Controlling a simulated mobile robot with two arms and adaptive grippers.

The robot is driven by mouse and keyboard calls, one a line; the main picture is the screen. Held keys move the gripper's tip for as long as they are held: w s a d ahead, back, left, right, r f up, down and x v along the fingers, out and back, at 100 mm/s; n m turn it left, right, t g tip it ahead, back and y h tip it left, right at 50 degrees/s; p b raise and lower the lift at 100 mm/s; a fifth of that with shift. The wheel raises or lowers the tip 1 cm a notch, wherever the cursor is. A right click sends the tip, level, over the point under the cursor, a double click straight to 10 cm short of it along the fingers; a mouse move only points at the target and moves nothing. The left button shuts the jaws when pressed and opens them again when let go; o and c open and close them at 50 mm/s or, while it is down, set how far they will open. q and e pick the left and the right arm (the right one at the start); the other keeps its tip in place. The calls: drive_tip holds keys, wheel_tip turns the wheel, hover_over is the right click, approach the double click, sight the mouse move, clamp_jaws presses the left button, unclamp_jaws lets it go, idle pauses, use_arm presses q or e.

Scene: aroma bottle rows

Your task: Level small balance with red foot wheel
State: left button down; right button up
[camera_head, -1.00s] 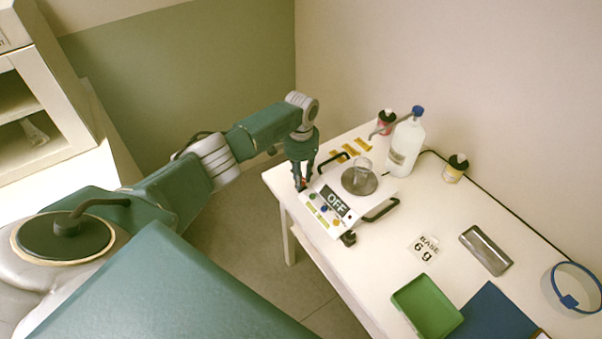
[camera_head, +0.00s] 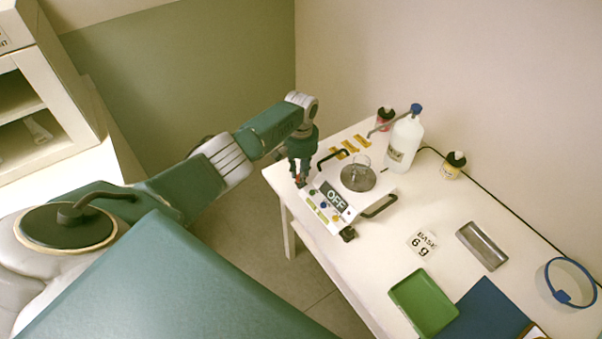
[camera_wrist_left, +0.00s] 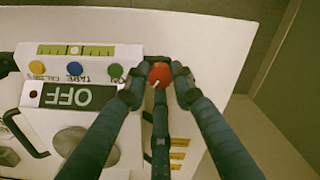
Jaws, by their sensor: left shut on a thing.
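The small white balance (camera_head: 352,215) stands at the near left end of the table. My left gripper (camera_head: 301,182) is at the balance's left front corner. In the left wrist view, its fingertips (camera_wrist_left: 160,80) are closed around the red foot wheel (camera_wrist_left: 160,72). A dark foot (camera_head: 348,235) shows at another corner.
A "BASE 6 g" card (camera_head: 422,242), metal tray (camera_head: 483,246), green tray (camera_head: 423,303) and blue ring (camera_head: 571,283) lie to the right. The table's front edge is close to the balance.

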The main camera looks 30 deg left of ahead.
use_arm(q)
drive_tip(key=shift+a, duration=0.1)
drive_tip(key=c, duration=1.5)
unclamp_jaws()
drive_tip(key=shift+o, duration=0.2)
drive_tip(key=shift+r, duration=0.1)
wheel_tip(320, 180, up, 12)
